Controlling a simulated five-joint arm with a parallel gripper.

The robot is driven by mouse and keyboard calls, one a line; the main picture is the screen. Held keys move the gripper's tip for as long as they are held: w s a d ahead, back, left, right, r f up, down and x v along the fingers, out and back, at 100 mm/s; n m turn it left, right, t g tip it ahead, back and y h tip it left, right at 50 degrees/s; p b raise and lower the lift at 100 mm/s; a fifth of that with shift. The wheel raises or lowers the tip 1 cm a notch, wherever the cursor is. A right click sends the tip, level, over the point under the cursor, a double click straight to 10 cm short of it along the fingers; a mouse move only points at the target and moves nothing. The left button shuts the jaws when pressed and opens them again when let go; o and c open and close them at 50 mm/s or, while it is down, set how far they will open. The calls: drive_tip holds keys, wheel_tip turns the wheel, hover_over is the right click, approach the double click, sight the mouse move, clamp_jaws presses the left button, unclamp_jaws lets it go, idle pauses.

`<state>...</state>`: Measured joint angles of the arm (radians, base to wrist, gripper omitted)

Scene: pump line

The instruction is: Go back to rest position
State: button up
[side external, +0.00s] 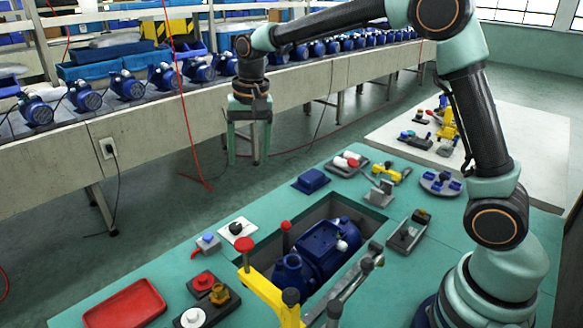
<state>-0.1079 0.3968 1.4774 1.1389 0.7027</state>
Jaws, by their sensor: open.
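My gripper (246,162) hangs from my arm at the upper middle of the side external view, fingers pointing down. Its two teal fingers are apart, and nothing shows between them. It appears in front of the conveyor's side wall and raised above the teal work table (262,202). A blue pump (318,250) sits in a recess in the table, well below and to the right of my gripper.
A conveyor (180,112) with a row of blue pumps runs behind. A yellow clamp with red knobs (262,290) stands beside the recess. A red tray (125,305) lies at the front left. Small fixtures (408,232) surround the recess. A pale table (520,140) is at right.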

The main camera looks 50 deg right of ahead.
drive_tip(key=s+d+r+n+t, duration=0.1)
drive_tip(key=s+d+n+t, duration=0.1)
drive_tip(key=s, duration=0.8)
drive_tip(key=s+d+r+n+t, duration=0.2)
drive_tip(key=s+d+n, duration=0.1)
drive_tip(key=s, duration=0.6)
drive_tip(key=shift+s+r+n, duration=0.3)
drive_tip(key=shift+s+n, duration=0.05)
drive_tip(key=shift+n, duration=0.55)
